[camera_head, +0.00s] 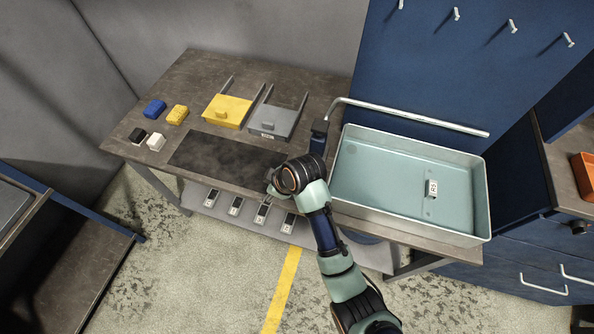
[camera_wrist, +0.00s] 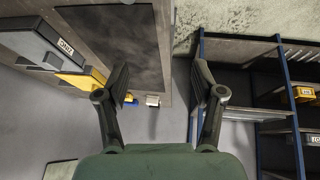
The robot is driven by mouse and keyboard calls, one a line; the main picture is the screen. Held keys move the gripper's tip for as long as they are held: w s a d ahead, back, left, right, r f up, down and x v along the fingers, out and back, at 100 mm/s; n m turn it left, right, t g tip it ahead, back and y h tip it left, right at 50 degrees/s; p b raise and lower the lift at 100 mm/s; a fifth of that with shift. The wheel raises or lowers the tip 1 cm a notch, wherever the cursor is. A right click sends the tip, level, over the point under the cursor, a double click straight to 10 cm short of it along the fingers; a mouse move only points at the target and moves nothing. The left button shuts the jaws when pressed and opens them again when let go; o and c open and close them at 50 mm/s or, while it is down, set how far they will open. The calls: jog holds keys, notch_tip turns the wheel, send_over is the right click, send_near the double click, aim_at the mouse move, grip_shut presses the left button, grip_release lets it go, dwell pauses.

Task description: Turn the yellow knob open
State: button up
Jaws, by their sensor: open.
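A yellow box (camera_head: 231,106) with a small raised yellow grip (camera_head: 222,114) lies at the back of the bench (camera_head: 205,72). Whether this grip is a turning knob, and how it is set, I cannot tell. Part of the yellow box (camera_wrist: 82,80) shows at the left in the wrist view. My gripper (camera_head: 271,186) is over the bench's front edge, in front and to the right of the yellow box and apart from it. In the wrist view its two fingers (camera_wrist: 162,84) are wide apart with nothing between them.
A grey box (camera_head: 268,123) stands right of the yellow one. Blue (camera_head: 154,109), yellow (camera_head: 177,115), black (camera_head: 138,135) and white (camera_head: 156,142) blocks sit at the left. A dark mat (camera_head: 215,158) lies clear in front. A basin (camera_head: 385,190) with a bent pipe (camera_head: 410,117) is at right.

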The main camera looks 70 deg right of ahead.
jog(key=s+d+g+y+p, duration=0.15)
jog(key=s+d+p, duration=0.25)
jog(key=s+d, duration=0.6)
jog(key=x, duration=0.2)
jog(key=b+x, duration=0.1)
jog(key=x, duration=0.4)
jog(key=shift+w+a+f+b, duration=0.1)
jog(key=shift+w+a+b, duration=0.15)
jog(key=shift+w+b, duration=0.1)
jog(key=c, duration=1.1)
